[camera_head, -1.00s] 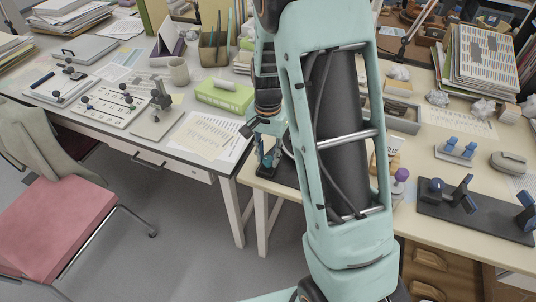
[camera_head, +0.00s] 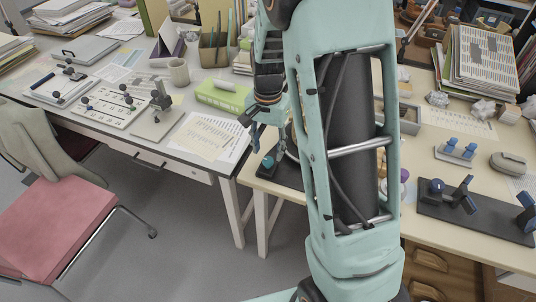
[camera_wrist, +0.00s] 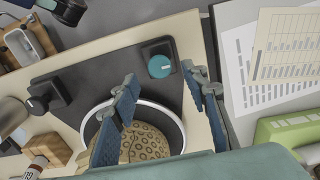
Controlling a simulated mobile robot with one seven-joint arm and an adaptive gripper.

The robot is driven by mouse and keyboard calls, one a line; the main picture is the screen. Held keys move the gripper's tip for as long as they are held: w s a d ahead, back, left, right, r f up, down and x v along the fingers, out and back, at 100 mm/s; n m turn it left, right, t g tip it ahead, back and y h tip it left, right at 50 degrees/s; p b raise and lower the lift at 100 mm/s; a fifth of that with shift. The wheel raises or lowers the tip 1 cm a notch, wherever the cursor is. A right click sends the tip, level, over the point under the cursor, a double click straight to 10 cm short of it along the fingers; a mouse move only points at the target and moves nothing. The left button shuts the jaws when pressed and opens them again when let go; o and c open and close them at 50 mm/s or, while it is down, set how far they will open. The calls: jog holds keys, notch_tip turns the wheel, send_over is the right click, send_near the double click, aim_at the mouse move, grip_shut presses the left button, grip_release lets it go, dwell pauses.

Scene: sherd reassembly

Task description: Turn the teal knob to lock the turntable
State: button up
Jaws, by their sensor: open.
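The teal knob (camera_wrist: 160,66) sits on a black block at the corner of the dark turntable base (camera_wrist: 62,70). In the head view the knob (camera_head: 268,162) is visible at the table's left edge. The turntable (camera_wrist: 178,112) has a pale ring with a patterned tan piece (camera_wrist: 146,143) inside it, partly hidden by my finger. My gripper (camera_wrist: 161,73) is open and empty, its blue fingers spread to either side of the knob in the wrist view. In the head view my gripper (camera_head: 268,140) is above the knob, apart from it. My arm hides most of the turntable there.
A second black knob (camera_wrist: 40,104) stands on the base's far side. Papers (camera_wrist: 270,60) and a green box (camera_wrist: 290,130) lie on the neighbouring table. A dark stand (camera_head: 470,215) and a blue-topped holder (camera_head: 458,149) are on the right.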

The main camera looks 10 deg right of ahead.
aim_at(268, 159)
notch_tip(268, 159, up, 8)
jog(key=shift+r, duration=0.2)
dwell(0.4)
